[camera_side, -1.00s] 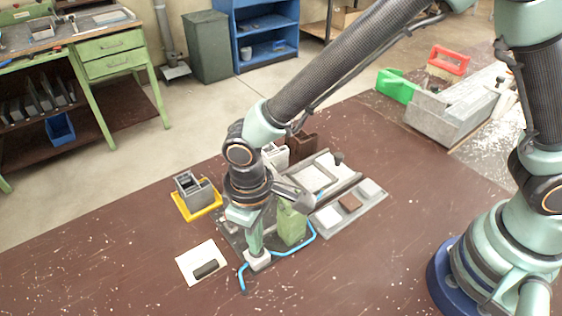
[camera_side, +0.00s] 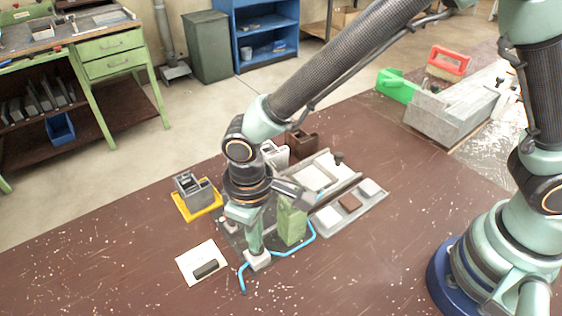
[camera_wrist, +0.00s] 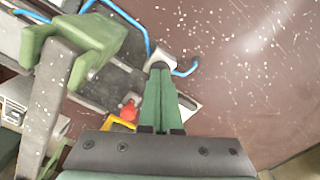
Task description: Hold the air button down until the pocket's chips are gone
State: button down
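My gripper (camera_side: 256,248) points down with its fingers together and empty. Its tips meet the top of the small pale air-button block (camera_side: 258,262), joined to a blue hose (camera_side: 299,243). The wrist view also shows the closed fingertips (camera_wrist: 160,66) over the pale block (camera_wrist: 158,60); the button itself is hidden under them. The green clamp (camera_side: 292,222) stands just right of my gripper. A tray-like fixture behind it has a pale pocket (camera_side: 313,177); at this size I see no clear chips in it.
A white card with a dark bar (camera_side: 203,264) lies left of the button. A grey block on a yellow base (camera_side: 196,195) stands behind it. A grey tray of small blocks (camera_side: 349,205) lies right of the clamp. The front of the brown bench is clear apart from scattered pale flecks.

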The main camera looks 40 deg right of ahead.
jog(key=shift+r, duration=2.65)
jog(key=shift+w+d+r, duration=0.15)
jog(key=shift+d+r, duration=0.05)
jog(key=shift+r, duration=0.05)
jog(key=d+r+m+t, duration=0.2)
jog(key=d+r, duration=0.2)
jog(key=d, duration=0.5)
jog(key=d+r+m+t, duration=0.1)
jog(key=d+r+m, duration=0.1)
jog(key=d+r, duration=0.3)
jog(key=d+r+m+t, duration=0.2)
jog(key=d+r, duration=0.2)
jog(key=d, duration=1)
jog(key=shift+s+r+t, duration=0.3)
jog(key=shift+s, duration=0.15)
